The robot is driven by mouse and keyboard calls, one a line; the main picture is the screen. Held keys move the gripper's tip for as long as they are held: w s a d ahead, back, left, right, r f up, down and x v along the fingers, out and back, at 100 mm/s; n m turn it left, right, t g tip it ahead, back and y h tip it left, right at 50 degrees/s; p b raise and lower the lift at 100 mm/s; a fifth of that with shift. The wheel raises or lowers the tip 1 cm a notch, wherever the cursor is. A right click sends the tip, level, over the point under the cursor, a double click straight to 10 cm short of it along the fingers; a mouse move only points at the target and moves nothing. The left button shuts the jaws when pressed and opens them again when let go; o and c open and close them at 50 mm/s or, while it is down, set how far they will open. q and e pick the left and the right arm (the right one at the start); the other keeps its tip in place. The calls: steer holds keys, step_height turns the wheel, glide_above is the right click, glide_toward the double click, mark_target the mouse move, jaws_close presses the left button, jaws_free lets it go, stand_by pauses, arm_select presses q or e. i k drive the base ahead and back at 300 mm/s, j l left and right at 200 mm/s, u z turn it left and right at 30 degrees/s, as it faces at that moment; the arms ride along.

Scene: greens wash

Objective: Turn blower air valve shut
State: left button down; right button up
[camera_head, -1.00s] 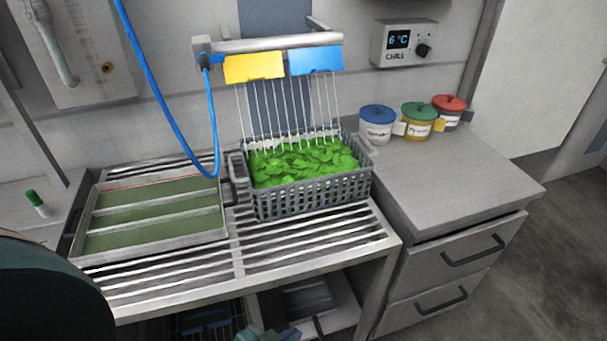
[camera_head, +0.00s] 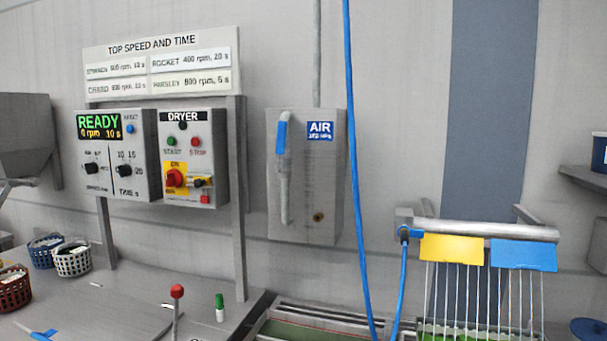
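The air valve is on a grey wall box (camera_head: 318,205) with a blue AIR label (camera_head: 320,131). Its blue lever handle (camera_head: 281,135) stands upright, in line with the grey vertical pipe (camera_head: 285,195) below it. The blower bar (camera_head: 485,229) is at the right, with a yellow flap (camera_head: 450,248) and a blue flap (camera_head: 524,255). Thin pale lines run down below the flaps. A blue hose (camera_head: 356,150) hangs beside the valve box, and a blue line joins the bar's left end. Neither gripper shows in the head view.
A dryer panel (camera_head: 190,150) and a READY display unit (camera_head: 112,155) stand left of the valve. A red-knobbed stick (camera_head: 177,292) and a green-capped bottle (camera_head: 219,307) are on the counter below. Small baskets (camera_head: 73,258) sit at far left. The wall around the valve is clear.

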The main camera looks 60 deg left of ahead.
mark_target(279, 145)
steer(key=u, duration=1.95)
